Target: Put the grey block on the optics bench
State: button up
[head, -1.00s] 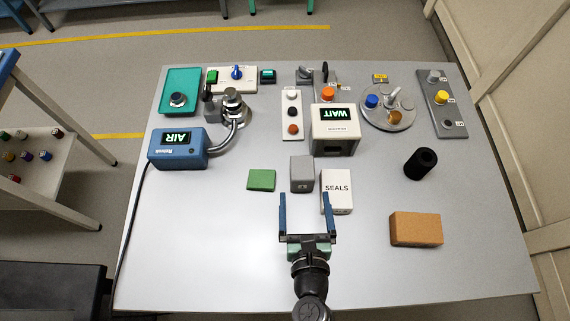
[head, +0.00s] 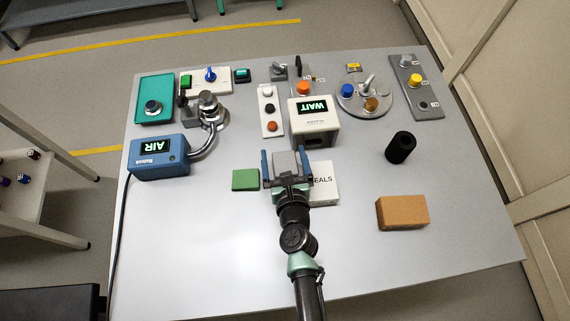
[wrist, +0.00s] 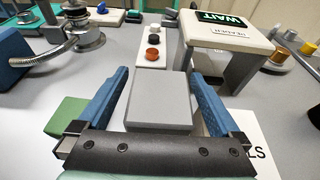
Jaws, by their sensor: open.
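The grey block (head: 286,163) sits on the grey table top (head: 190,240), between the green block and the white SEALS box. My gripper (head: 287,164) is open, with its blue fingers on either side of the grey block. In the wrist view the grey block (wrist: 160,100) stands between the two fingers (wrist: 158,98), with a visible gap on the left side; the right finger is close to it. My gripper hides the near lower part of the block. I cannot tell which surface is the optics bench.
A green block (head: 245,180) lies close left and the SEALS box (head: 323,184) close right. The white WAIT unit (head: 313,122) stands just behind. A blue AIR unit (head: 158,157), black cylinder (head: 400,147) and brown block (head: 402,212) stand farther off. The front left is clear.

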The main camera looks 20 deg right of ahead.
jog(key=shift+w+f, duration=0.1)
jog(key=shift+w, duration=0.2)
jog(key=shift+c, duration=0.3)
grip_shut()
jog(key=shift+r, duration=0.2)
notch_tip(320, 180, up, 10)
jog(key=p, duration=0.9)
jog(key=shift+f+p, duration=0.1)
jog(key=shift+p, duration=0.3)
